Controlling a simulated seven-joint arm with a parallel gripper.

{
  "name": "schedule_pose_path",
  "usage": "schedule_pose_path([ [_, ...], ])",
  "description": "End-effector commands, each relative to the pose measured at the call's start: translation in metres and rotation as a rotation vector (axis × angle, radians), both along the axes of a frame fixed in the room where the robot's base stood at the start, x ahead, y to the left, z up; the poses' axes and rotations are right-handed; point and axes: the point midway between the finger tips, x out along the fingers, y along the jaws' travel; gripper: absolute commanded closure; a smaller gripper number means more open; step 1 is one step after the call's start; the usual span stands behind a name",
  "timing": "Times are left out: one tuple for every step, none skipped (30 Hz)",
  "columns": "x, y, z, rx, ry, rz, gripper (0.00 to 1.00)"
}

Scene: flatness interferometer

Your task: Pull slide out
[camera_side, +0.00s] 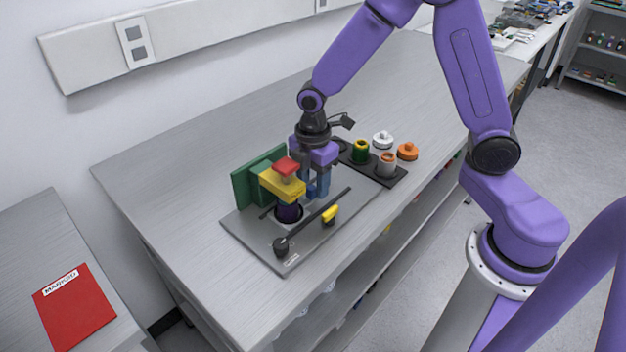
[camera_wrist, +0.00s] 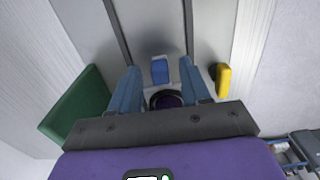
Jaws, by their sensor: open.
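A grey baseplate (camera_side: 325,235) on the bench carries two dark parallel rails, which also run up the wrist view. A small blue block (camera_wrist: 160,70) stands between the rails, probably the slide's grip. My gripper (camera_side: 318,192) points down over the plate, behind the yellow block. In the wrist view its fingers (camera_wrist: 160,66) are open, one on each side of the blue block, with a gap on both sides. A dark round part with a purple centre (camera_wrist: 166,100) lies nearer, between the fingers. Any contact with the plate cannot be told.
A yellow block (camera_side: 281,184) with a red top (camera_side: 286,166) stands close to my gripper over a dark purple cylinder (camera_side: 289,212). A green upright block (camera_side: 241,188) is behind. A yellow handle (camera_side: 330,214) and black knob (camera_side: 281,246) sit in front. A dark tray (camera_side: 398,176) holds several round parts.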

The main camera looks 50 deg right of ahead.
Motion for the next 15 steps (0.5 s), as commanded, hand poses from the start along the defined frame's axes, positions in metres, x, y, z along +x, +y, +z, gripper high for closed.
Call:
schedule_pose_path([
  [0.000, 0.000, 0.000, 0.000, 0.000, 0.000, 0.60],
  [0.000, 0.000, 0.000, 0.000, 0.000, 0.000, 0.69],
  [0.000, 0.000, 0.000, 0.000, 0.000, 0.000, 0.82],
  [0.000, 0.000, 0.000, 0.000, 0.000, 0.000, 0.92],
  [0.000, 0.000, 0.000, 0.000, 0.000, 0.000, 1.00],
  [0.000, 0.000, 0.000, 0.000, 0.000, 0.000, 1.00],
  [0.000, 0.000, 0.000, 0.000, 0.000, 0.000, 1.00],
  [0.000, 0.000, 0.000, 0.000, 0.000, 0.000, 1.00],
  [0.000, 0.000, 0.000, 0.000, 0.000, 0.000, 1.00],
  [0.000, -0.001, 0.000, 0.000, 0.000, -0.001, 1.00],
  [0.000, -0.003, 0.000, 0.000, 0.001, -0.002, 1.00],
  [0.000, -0.007, 0.001, 0.000, 0.000, -0.003, 1.00],
  [0.001, -0.012, 0.001, 0.000, 0.000, -0.003, 1.00],
  [0.001, -0.018, 0.001, 0.000, 0.000, -0.006, 1.00],
  [0.001, -0.028, 0.001, 0.000, 0.000, -0.007, 1.00],
])
